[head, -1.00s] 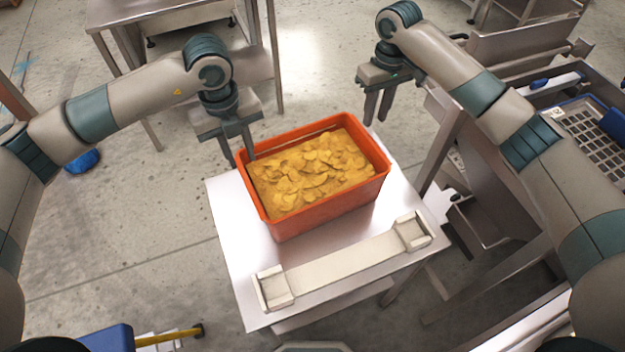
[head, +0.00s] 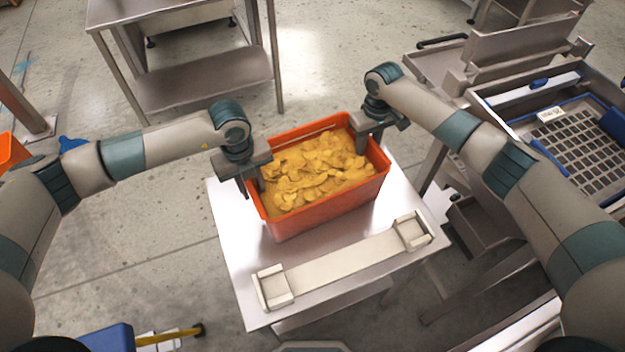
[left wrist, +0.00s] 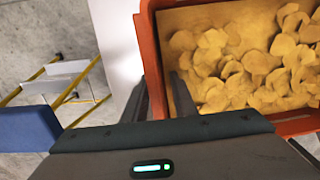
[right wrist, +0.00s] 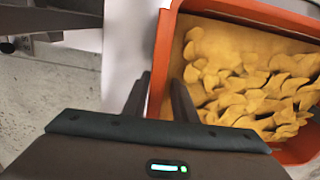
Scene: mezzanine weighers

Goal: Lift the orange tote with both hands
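The orange tote (head: 335,208), full of yellow chips (head: 310,172), stands on a small steel table (head: 232,240). My left gripper (head: 254,186) is at the tote's left wall, pointing down. In the left wrist view the orange wall (left wrist: 152,55) lies between its two spread fingers (left wrist: 163,90), one outside and one inside over the chips. My right gripper (head: 368,148) is at the tote's right wall. In the right wrist view its spread fingers (right wrist: 160,95) likewise stand on either side of the orange wall (right wrist: 160,62). The fingertips are partly hidden by the walls and chips.
A pale bracket with raised ends (head: 345,258) lies along the table's near edge, in front of the tote. A steel machine with a grid tray (head: 580,145) stands close on the right. Another steel table (head: 205,80) is behind. Bare floor (head: 120,240) is on the left.

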